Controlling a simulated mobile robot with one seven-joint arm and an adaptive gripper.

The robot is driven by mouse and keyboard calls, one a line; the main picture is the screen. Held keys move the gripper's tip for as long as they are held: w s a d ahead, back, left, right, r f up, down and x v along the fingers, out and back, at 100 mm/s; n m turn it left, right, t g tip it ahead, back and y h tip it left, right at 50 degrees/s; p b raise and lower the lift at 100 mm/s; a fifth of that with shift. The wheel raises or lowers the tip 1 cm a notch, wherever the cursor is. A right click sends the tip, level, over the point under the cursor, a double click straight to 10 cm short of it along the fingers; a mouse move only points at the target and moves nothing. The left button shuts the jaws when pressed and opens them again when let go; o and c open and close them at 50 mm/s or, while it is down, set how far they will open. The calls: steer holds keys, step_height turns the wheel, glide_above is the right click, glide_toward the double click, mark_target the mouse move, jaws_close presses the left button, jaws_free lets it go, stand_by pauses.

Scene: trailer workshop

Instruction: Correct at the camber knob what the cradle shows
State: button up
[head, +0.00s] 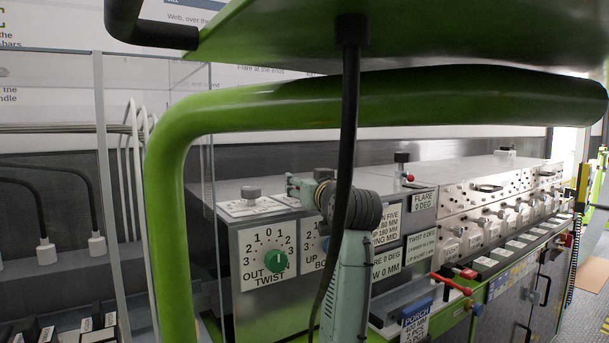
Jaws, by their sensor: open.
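A green knob (276,261) sits on a white dial marked 3 2 1 0 1 2 3, with OUT and TWIST below it, on the grey cabinet's front. Its exact setting is too small to read. A second white dial (311,245), lettered UP and BO, is mostly hidden behind my arm and a black cable. No label reading camber is legible, and I cannot pick out the cradle. My gripper (292,188) is small, at the end of my teal arm, above the front edge of the cabinet between the two dials. It looks open and empty.
A green tubular frame (330,108) and a hanging black cable (349,120) cross the near view. A red-handled clamp (452,282) stands at the right. A clear panel (160,180) stands at left.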

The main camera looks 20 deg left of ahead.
steer(key=shift+x, duration=0.85)
steer(key=shift+c, duration=0.3)
steer(key=c, duration=1.1)
steer(key=shift+d+g+y, duration=0.1)
steer(key=shift+g+y, duration=0.2)
steer(key=shift+y, duration=0.1)
steer(key=shift+n+g+y, duration=0.9)
steer(key=shift+n, duration=0.2)
steer(key=shift+n+g+y, duration=1.5)
steer(key=shift+n+g, duration=0.3)
steer(key=shift+g, duration=0.5)
